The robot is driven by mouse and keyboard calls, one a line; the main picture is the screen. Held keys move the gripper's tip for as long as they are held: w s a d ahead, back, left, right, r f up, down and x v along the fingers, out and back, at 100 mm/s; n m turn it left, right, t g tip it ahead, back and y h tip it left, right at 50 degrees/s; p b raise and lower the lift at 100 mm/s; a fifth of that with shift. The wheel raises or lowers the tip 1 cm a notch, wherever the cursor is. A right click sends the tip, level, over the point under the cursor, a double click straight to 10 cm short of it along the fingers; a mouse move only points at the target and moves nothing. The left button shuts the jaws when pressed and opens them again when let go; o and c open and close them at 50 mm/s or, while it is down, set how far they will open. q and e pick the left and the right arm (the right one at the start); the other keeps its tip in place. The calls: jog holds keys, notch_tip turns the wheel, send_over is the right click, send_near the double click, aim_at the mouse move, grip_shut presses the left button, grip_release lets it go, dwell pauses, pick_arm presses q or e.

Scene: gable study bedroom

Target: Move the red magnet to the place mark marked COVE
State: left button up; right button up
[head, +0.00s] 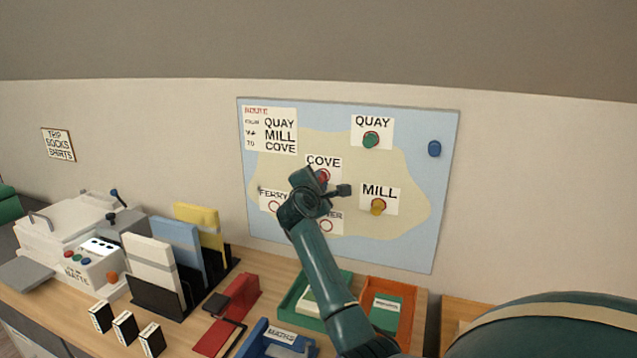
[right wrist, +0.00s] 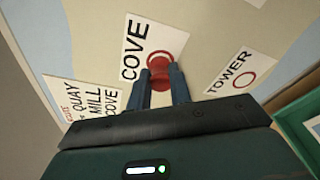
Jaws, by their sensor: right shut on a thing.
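The red magnet (head: 325,174) is at the COVE place mark (head: 322,161) on the map board (head: 347,253). My right gripper (head: 320,180) reaches up to it, shut on the magnet. In the right wrist view the red magnet (right wrist: 158,62) sits between the two fingertips (right wrist: 161,78), over the ring of the COVE card (right wrist: 146,36). Whether it touches the board I cannot tell. My right wrist hides part of the COVE and FERRY cards in the head view. My left gripper is not in view.
A green magnet (head: 371,139) is on QUAY and a yellow one (head: 377,207) on MILL. A blue magnet (head: 434,149) is at the board's upper right. TOWER's ring (right wrist: 238,78) is empty. Trays (head: 392,283), files and a machine (head: 75,235) crowd the desk below.

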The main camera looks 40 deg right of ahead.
jog(key=shift+w+d, duration=0.15)
jog(key=shift+d, duration=0.15)
dwell(0.5)
jog(key=o, duration=0.8)
jog(key=shift+o, duration=0.2)
jog(key=v, duration=0.7)
jog(key=shift+w+a+f, duration=0.3)
jog(key=shift+w, duration=0.05)
dwell(0.4)
